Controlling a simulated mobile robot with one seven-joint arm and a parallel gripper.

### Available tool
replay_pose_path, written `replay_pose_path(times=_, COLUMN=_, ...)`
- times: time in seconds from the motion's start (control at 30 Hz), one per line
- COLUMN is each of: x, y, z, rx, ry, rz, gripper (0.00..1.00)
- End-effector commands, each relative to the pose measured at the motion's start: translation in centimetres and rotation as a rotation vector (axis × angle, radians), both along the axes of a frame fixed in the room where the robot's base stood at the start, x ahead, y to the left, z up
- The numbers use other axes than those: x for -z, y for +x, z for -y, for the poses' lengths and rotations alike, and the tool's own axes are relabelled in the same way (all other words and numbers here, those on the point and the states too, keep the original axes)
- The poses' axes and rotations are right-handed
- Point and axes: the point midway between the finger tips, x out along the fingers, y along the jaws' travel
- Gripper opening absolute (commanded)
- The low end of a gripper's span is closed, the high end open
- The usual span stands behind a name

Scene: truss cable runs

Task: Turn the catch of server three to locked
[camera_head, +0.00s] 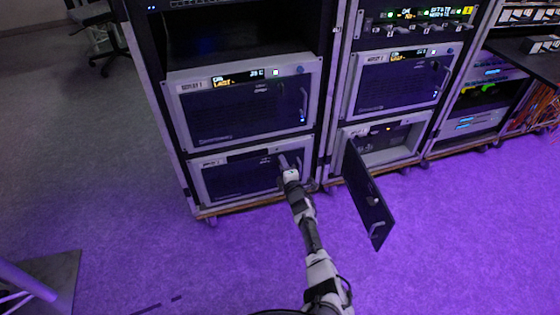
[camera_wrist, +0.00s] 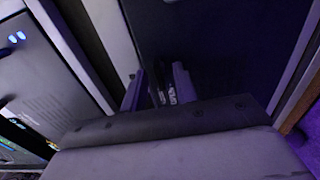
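A server with a closed dark front and pale frame (camera_head: 240,175) is at the bottom of the left rack in the head view; its label is too small to read, so I cannot confirm it is server three. My gripper (camera_head: 289,162) is at the right side of this front and hides much of the catch area. In the wrist view my gripper (camera_wrist: 159,78) has its two fingers apart, pointing at a dark panel (camera_wrist: 225,45). A small shiny metal piece, perhaps the catch (camera_wrist: 171,95), shows between the fingers, close to the right one. Its turn position is unclear.
Another closed server (camera_head: 245,105) sits above it. In the right rack, the bottom server's door (camera_head: 367,195) hangs open into the floor space right of my arm. A closed server (camera_head: 400,82) is above that. The purple floor (camera_head: 200,260) at front left is largely clear.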

Motion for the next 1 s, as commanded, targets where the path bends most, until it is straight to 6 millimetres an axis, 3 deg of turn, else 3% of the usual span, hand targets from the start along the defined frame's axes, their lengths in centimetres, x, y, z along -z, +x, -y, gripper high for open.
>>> replay_pose_path(times=0.33, x=0.01, y=-0.01, z=0.07, rx=0.001, ry=0.0, rz=0.0, gripper=0.29)
replay_pose_path(times=0.57, x=0.0, y=-0.01, z=0.08, rx=0.001, ry=0.0, rz=0.0, gripper=0.0)
replay_pose_path(times=1.0, x=-0.02, y=0.01, z=0.08, rx=0.001, ry=0.045, rz=-0.015, gripper=0.0)
